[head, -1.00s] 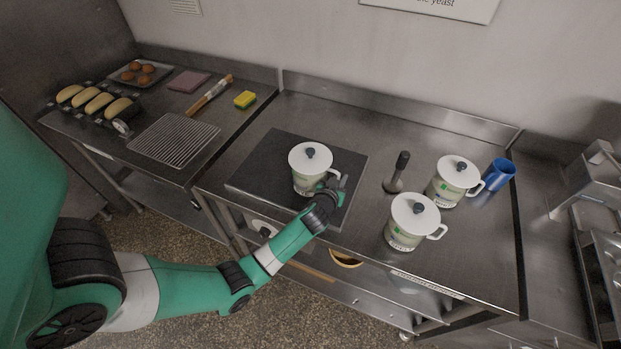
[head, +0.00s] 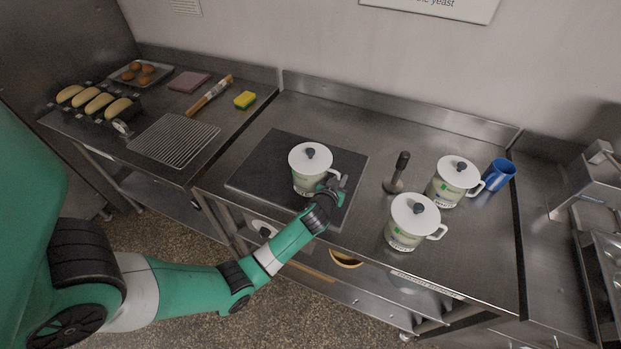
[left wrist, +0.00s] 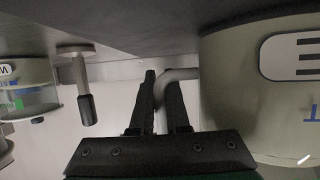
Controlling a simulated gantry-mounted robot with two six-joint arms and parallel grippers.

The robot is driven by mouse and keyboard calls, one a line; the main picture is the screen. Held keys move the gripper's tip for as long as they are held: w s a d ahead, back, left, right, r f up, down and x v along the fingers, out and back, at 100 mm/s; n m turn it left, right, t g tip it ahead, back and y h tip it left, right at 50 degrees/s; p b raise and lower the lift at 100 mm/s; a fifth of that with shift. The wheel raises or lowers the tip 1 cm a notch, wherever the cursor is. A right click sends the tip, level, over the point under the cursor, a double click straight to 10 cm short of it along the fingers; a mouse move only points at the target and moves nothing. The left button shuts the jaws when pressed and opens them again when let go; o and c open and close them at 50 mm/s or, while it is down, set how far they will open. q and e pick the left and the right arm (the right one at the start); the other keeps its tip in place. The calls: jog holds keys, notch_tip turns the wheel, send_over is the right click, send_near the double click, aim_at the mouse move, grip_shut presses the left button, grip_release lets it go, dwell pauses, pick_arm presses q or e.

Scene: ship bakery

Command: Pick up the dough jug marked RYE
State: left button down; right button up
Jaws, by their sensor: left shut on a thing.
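A white-lidded jug (head: 305,183) with a dark lid knob stands upright on a dark slab (head: 262,150). My left gripper (head: 334,187) is at its right side, shut on its handle. In the left wrist view the handle (left wrist: 184,75) lies between the fingers of the gripper (left wrist: 163,88), and the jug's pale body (left wrist: 250,95) fills the right side. Only part of its label shows there, so I cannot read the whole word. Two similar jugs, one nearer (head: 405,238) and one farther (head: 447,192), stand to the right. Their words are too small to read. My right gripper is out of view.
An upright black-handled tool (head: 399,172) stands between the held jug and the other two. A blue cup (head: 497,174) is beside the far jug. The steel behind the slab is clear.

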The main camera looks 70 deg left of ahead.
pick_arm(q)
jog(key=shift+r, duration=0.15)
dwell(0.5)
jog(key=shift+r+p, duration=0.4)
jog(key=shift+r, duration=0.4)
jog(key=s+d+r+p, duration=0.7)
jog(key=d+r+p, duration=0.4)
jog(key=d, duration=0.1)
jog(key=shift+s, duration=0.15)
